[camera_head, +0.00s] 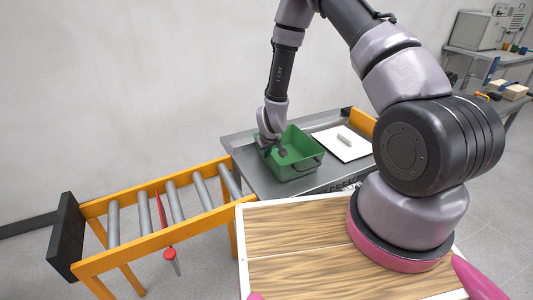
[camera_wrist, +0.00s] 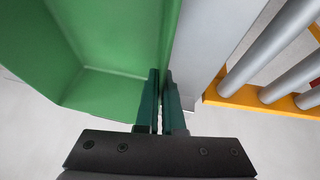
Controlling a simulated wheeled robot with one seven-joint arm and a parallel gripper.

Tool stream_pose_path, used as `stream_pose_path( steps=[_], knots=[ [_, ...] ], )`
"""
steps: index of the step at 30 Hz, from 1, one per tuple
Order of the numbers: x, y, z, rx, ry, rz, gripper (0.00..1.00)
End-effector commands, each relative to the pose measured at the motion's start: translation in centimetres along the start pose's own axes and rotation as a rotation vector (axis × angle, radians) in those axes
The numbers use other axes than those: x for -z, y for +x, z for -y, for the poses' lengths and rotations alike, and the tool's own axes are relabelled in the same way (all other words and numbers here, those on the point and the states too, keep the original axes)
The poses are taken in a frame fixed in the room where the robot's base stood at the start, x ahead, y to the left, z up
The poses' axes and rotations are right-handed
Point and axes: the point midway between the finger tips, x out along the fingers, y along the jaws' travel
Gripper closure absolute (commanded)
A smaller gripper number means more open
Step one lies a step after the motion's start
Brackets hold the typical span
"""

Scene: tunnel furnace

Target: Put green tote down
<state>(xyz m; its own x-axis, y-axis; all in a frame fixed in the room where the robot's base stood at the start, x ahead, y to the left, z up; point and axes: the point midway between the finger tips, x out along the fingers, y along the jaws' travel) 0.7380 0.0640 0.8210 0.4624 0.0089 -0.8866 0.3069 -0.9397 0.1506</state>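The green tote (camera_head: 297,173) is an open box, upright at the left part of a grey metal table (camera_head: 245,165). I cannot tell whether its bottom touches the table or is slightly above it. My gripper (camera_head: 270,146) points down at the tote's left side. In the wrist view my gripper (camera_wrist: 160,76) has its two dark green fingers close together, with the wall of the green tote (camera_wrist: 105,88) running between them. The tote's inside looks empty where it shows; the gripper hides part of its left rim.
A white board (camera_head: 338,150) with a small pale block (camera_head: 344,140) lies right of the tote. A wooden-topped surface (camera_head: 300,245) is in front.

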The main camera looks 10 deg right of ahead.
Motion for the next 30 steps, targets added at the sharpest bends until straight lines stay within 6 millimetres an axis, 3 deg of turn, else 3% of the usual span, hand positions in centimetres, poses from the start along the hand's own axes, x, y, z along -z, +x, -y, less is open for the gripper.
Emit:
stream_pose_path(
  steps=[1,2,3,14,17,30],
  knots=[
    [0.0,0.0,0.0,0.000,0.000,0.000,0.80],
    [0.0,0.0,0.0,0.000,0.000,0.000,0.68],
    [0.0,0.0,0.0,0.000,0.000,0.000,0.65],
    [0.1,-0.4,-0.1,0.000,-0.001,-0.001,0.65],
    [0.3,-1.6,0.0,0.000,-0.002,-0.003,0.65],
    [0.2,-10.2,0.0,0.000,-0.002,-0.003,0.65]
  ],
)
